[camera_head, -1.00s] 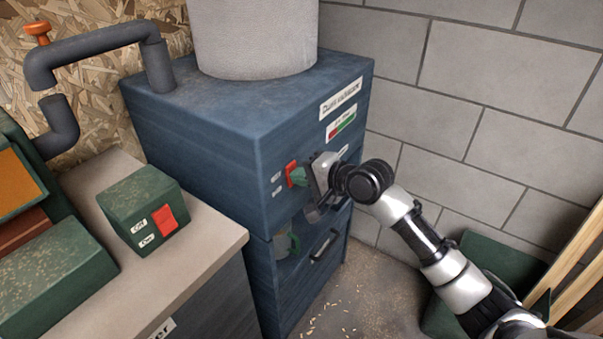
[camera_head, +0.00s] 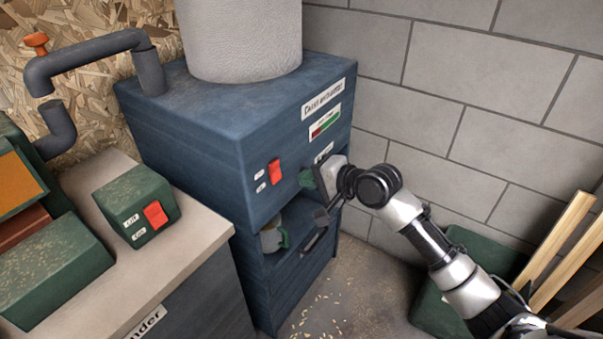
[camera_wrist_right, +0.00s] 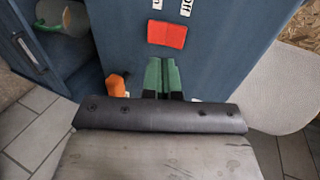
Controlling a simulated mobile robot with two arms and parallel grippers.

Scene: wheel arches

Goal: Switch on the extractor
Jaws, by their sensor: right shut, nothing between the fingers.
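The extractor is a blue cabinet (camera_head: 190,125) with a "Dust extractor" label. Its red rocker switch (camera_head: 275,172) is on the front, with two small white labels to its left. I cannot tell which end of the switch is pressed in. My right gripper (camera_head: 308,180) is shut and empty, to the right of the switch and apart from it. In the right wrist view the red switch (camera_wrist_right: 167,34) lies just beyond the green fingertips (camera_wrist_right: 162,75), with a gap of blue panel between. My left gripper is out of view.
A green box with another red switch (camera_head: 156,214) stands on the bench (camera_head: 195,245) at left. A mug (camera_head: 272,240) sits in the cabinet's niche below the switch. Timber (camera_head: 560,240) and a dark green bin (camera_head: 440,310) are at right, by the block wall.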

